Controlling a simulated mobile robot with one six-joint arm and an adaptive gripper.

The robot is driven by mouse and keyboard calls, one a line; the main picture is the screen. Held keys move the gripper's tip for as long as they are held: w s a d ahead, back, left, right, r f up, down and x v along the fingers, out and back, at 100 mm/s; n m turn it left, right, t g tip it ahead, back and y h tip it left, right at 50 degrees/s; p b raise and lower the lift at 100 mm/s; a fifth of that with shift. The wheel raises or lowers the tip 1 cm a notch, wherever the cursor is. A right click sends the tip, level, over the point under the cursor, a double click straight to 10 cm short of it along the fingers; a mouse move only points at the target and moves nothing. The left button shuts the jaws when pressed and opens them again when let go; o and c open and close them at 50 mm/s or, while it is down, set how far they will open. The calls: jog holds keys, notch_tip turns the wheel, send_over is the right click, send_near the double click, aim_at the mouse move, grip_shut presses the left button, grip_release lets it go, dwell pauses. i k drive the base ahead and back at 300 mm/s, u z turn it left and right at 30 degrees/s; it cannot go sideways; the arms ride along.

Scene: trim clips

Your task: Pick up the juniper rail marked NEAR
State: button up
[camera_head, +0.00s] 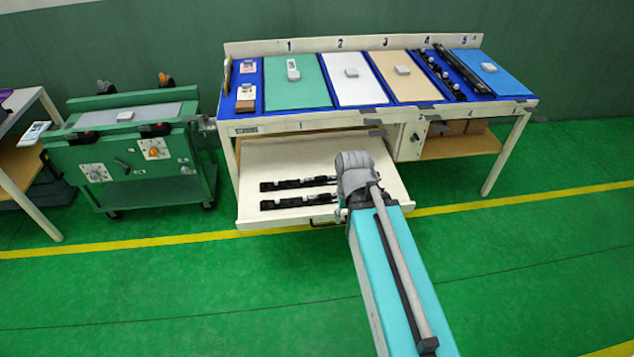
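Two dark rails lie in the open white drawer under the bench: a back rail (298,184) and a front rail (297,202). Each carries small light and dark parts. Two more black rails lie on the bench top near numbers 4 and 5, a left rail (437,76) and a right rail (465,72). No NEAR mark or juniper colour can be read on any rail at this size. My arm reaches up from the lower right, and its grey joint covers the drawer's right part. The right ends of the drawer rails are close to it. My gripper's fingers cannot be made out.
The drawer (262,168) stands pulled out below the bench (270,124). Coloured panels, including a green panel (290,90), lie on the bench top. A green cart (130,160) stands at left, beside a wooden side table (22,155). The green floor (200,300) in front is clear.

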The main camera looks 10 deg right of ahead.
aim_at(318, 180)
jog(key=z, duration=0.1)
jog(key=i, duration=1)
jog(key=u, duration=0.1)
